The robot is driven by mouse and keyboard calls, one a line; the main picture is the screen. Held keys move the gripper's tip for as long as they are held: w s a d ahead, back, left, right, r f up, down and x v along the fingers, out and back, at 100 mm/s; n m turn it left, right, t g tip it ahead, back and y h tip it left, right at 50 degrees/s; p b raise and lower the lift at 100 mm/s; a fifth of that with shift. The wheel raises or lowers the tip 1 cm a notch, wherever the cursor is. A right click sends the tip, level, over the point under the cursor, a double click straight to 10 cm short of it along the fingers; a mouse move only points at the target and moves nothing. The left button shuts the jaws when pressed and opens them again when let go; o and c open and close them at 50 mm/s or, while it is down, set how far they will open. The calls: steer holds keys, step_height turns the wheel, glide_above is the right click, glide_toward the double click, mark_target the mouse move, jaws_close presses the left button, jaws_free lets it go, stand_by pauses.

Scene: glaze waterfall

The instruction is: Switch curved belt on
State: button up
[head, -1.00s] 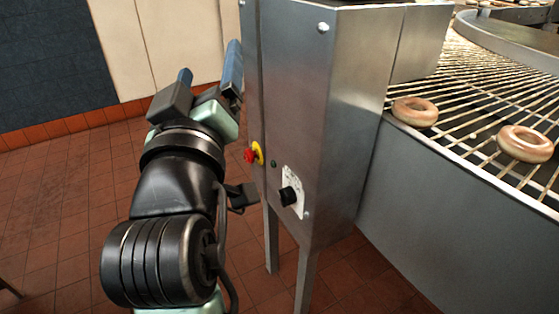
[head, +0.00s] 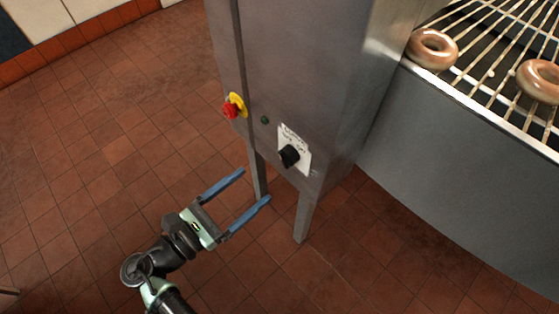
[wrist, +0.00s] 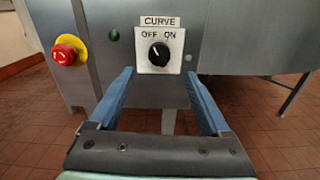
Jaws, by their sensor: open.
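The black rotary knob (head: 289,156) sits on a white plate on the metal cabinet's front. In the wrist view the knob (wrist: 159,54) is below a "CURVE" label (wrist: 160,22), with OFF at left and ON at right. Its white mark seems to lean toward OFF. My gripper (head: 256,185) is open and empty, its blue fingers pointing at the cabinet. In the wrist view the gripper (wrist: 159,76) has its fingertips to either side of and a little below the knob, apart from it.
A red emergency button (head: 231,108) on a yellow base and a small dark green light (head: 265,119) are left of the knob. The cabinet (head: 305,60) stands on legs. A wire conveyor (head: 490,75) with glazed rings is at right. Tiled floor at left is clear.

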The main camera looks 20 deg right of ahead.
mark_target(282, 161)
steer(key=b+x, duration=0.1)
steer(key=x, duration=0.8)
steer(key=shift+b, duration=0.3)
jaws_close()
